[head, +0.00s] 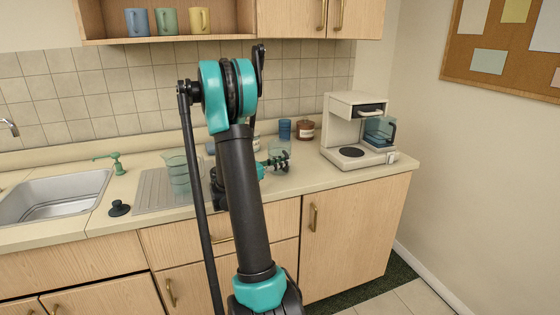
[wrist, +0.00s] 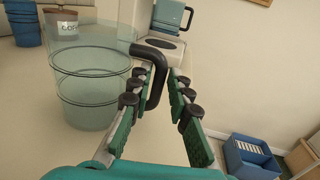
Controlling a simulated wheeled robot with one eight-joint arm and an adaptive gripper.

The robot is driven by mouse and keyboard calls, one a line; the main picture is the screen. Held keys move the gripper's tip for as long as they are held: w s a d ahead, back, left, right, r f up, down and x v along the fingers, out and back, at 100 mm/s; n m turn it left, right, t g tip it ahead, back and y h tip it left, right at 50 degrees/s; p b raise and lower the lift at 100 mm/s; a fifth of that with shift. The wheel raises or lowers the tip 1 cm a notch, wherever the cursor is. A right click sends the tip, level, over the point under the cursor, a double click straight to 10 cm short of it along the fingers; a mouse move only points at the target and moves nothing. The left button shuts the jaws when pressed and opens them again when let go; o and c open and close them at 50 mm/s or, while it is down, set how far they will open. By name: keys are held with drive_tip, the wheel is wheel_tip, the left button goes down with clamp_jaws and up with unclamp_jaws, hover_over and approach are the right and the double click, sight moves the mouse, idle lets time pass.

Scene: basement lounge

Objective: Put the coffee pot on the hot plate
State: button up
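The coffee pot, a clear glass vessel (wrist: 90,88) with a black handle (wrist: 160,62), fills the left of the wrist view and stands on the counter. In the head view it is faint and partly hidden behind my arm. My gripper (wrist: 163,78) is open, its fingers on either side of the handle with gaps showing; it also shows small in the head view (head: 284,160). The hot plate, a dark round disc (head: 352,152), is bare on the base of the cream coffee machine (head: 340,127). It shows at the top of the wrist view (wrist: 160,43).
A glass jug (head: 177,174) stands on the drainboard beside the sink (head: 55,198). A blue cup (head: 285,130) and a labelled jar (head: 305,131) stand against the back wall. A blue water tank (head: 380,132) sits at the machine's right. Counter between pot and machine looks clear.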

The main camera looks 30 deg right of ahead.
drive_tip(key=d, duration=0.6)
drive_tip(key=shift+s, duration=0.15)
drive_tip(key=shift+c, duration=0.2)
drive_tip(key=shift+a, duration=0.1)
clamp_jaws()
